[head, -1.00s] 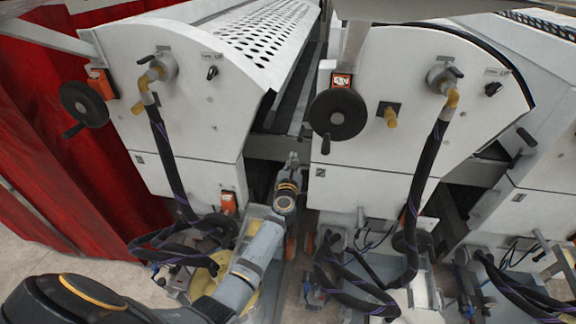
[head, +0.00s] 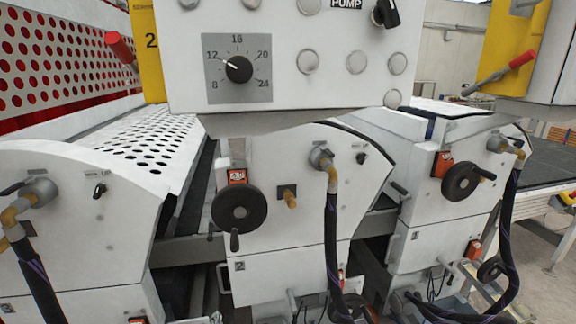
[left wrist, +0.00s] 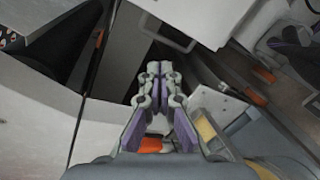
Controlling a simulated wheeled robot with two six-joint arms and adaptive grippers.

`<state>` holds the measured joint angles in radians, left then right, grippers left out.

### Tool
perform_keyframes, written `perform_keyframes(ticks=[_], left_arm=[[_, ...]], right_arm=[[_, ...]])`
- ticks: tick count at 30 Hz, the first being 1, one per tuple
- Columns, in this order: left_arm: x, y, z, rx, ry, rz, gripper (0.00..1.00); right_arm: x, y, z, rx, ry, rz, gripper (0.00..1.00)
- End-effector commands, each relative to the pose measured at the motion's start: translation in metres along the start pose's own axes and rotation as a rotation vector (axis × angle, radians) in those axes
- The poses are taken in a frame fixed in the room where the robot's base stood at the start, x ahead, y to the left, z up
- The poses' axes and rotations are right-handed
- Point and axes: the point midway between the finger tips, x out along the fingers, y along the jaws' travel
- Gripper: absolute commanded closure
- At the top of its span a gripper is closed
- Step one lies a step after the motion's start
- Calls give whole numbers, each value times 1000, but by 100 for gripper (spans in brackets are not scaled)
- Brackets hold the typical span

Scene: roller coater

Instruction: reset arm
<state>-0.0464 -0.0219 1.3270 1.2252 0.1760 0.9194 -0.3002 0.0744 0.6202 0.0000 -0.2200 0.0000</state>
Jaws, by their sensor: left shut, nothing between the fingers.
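My left gripper (left wrist: 160,72) shows in the left wrist view, with its fingers drawn together at the tips and nothing between them. It points toward a dark gap beside a pale machine panel (left wrist: 40,115). An orange part (left wrist: 151,145) shows between the finger bases. I cannot tell whether the gripper touches anything. In the head view, neither gripper can be made out. My right gripper is in neither current view.
White roller coater units stand across the head view, with a black handwheel (head: 238,206) and a dark hose (head: 331,245). A control panel with a dial (head: 239,69) hangs in the upper middle. Open floor (head: 545,278) lies at the right.

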Motion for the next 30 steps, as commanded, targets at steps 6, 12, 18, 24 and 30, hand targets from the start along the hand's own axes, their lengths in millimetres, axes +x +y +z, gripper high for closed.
perform_keyframes(ticks=[6, 12, 18, 24, 30], left_arm=[[-71, -157, -106, 778, -45, -390, 100], [-180, -261, -205, 1360, -243, -765, 100], [-303, -316, -293, 1786, -559, -1101, 100], [-373, -329, -335, 1971, -787, -1265, 100], [-382, -330, -341, 1997, -824, -1286, 100]], right_arm=[[3, -1, 0, 0, 0, -1, 55], [5, 2, 1, -1, -1, 2, 55], [6, 5, 1, -3, -1, 6, 55], [7, 5, 1, -3, -1, 7, 55], [7, 5, 1, -3, -1, 7, 55]])
